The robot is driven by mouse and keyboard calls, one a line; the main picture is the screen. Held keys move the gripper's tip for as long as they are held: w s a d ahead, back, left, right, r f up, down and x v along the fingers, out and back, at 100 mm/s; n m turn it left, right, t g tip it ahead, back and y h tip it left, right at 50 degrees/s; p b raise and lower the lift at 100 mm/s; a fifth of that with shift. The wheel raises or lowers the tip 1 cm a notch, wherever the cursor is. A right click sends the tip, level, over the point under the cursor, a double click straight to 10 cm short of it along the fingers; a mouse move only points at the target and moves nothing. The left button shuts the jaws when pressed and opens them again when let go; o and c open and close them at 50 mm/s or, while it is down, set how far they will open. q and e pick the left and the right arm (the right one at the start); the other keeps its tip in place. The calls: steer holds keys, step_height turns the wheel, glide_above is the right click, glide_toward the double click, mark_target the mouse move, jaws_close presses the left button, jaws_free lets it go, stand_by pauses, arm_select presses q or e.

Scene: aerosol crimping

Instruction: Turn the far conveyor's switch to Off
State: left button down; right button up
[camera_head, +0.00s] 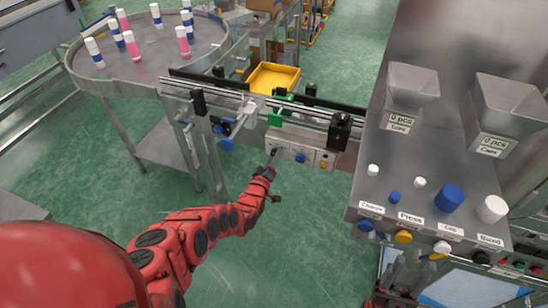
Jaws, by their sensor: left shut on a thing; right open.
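The conveyor (265,106) runs across the middle, beside the round table. A pale control box (311,150) hangs under its near side, with a blue knob (300,157) and a yellow knob (324,164). My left arm reaches up from the bottom left. My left gripper (272,159) is at the left end of this box, shut on the switch there. The gripper covers most of the switch, so its setting cannot be read. My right gripper (412,266) is open, low at the right under the front of the metal station and partly hidden by it.
A round steel table (160,50) with several white, blue and pink cans stands at the back left. A yellow tray (272,78) is behind the conveyor. The metal station (440,160) with hoppers and labelled caps fills the right. Green floor is open around my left arm.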

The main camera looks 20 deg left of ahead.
arm_select(q)
steer(key=shift+c, duration=2.1)
jaws_free()
steer(key=s+p, duration=0.7)
steer(key=s, duration=1)
steer(key=shift+s+a, duration=0.2)
steer(key=shift+a, duration=0.1)
steer(key=shift+w, duration=0.1)
